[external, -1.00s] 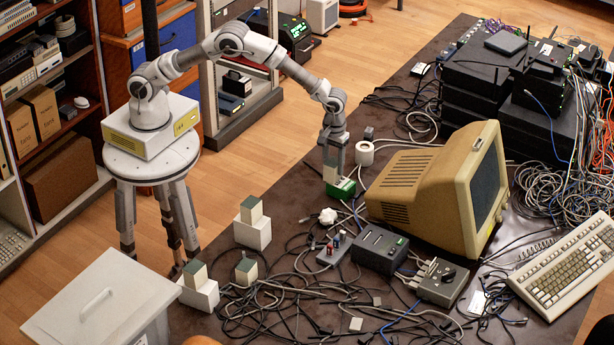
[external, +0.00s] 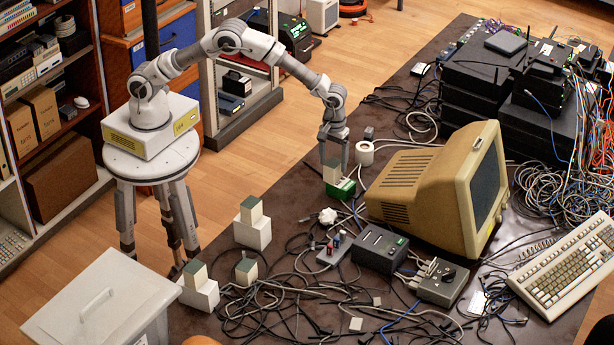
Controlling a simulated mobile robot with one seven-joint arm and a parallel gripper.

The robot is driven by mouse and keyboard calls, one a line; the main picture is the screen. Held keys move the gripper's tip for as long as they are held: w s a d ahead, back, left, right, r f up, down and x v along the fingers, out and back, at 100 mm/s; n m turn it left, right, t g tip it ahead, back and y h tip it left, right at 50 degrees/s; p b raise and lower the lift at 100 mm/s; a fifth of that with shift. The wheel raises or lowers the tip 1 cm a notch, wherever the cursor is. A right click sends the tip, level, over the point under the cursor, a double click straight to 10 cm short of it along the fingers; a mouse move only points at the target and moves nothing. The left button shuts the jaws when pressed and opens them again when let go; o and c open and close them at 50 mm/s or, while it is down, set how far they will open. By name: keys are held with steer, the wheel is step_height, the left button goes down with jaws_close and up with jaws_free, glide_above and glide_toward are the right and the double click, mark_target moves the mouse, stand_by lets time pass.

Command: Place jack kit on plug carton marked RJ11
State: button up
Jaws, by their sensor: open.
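My gripper (external: 334,165) is open, pointing down at the middle of the dark table. A small cream box with a greenish top (external: 331,174), apparently a jack kit, sits just below and between its fingers. This box rests on a low green carton (external: 344,191), partly covered by it. A similar small box (external: 251,210) sits on a white carton (external: 252,233), and another (external: 195,273) on a second white carton (external: 201,294). One more (external: 246,271) stands on the table among cables. The labels are too small to read, so I cannot tell which carton is marked RJ11.
A beige monitor (external: 430,190) stands right of my gripper, with a white roll (external: 364,154) between. Dark boxes (external: 380,248) and a power strip with coloured switches (external: 335,247) lie in front. Loose cables cover the front of the table. Bare table shows left of the green carton.

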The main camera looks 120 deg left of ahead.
step_height(320, 180, up, 10)
steer(key=r, duration=0.1)
step_height(320, 180, up, 9)
steer(key=m+t, duration=0.1)
steer(key=m, duration=0.2)
glide_above(333, 163)
steer(key=s+d, duration=0.5)
steer(key=s+d+r+m+t, duration=0.2)
steer(key=s+d+r+m, duration=0.4)
steer(key=s, duration=0.3)
steer(key=s+d+m+t, duration=0.1)
steer(key=s+d+m, duration=0.3)
steer(key=s, duration=0.6)
steer(key=s+d+m+t, duration=0.1)
steer(key=s+d+m, duration=0.3)
steer(key=s, duration=0.6)
steer(key=shift+s+r+m+t+p, duration=0.25)
steer(key=shift+r+m+t+p, duration=0.1)
steer(key=shift+m+p, duration=0.15)
step_height(333, 163, up, 3)
steer(key=p, duration=0.3)
steer(key=shift+r, duration=0.1)
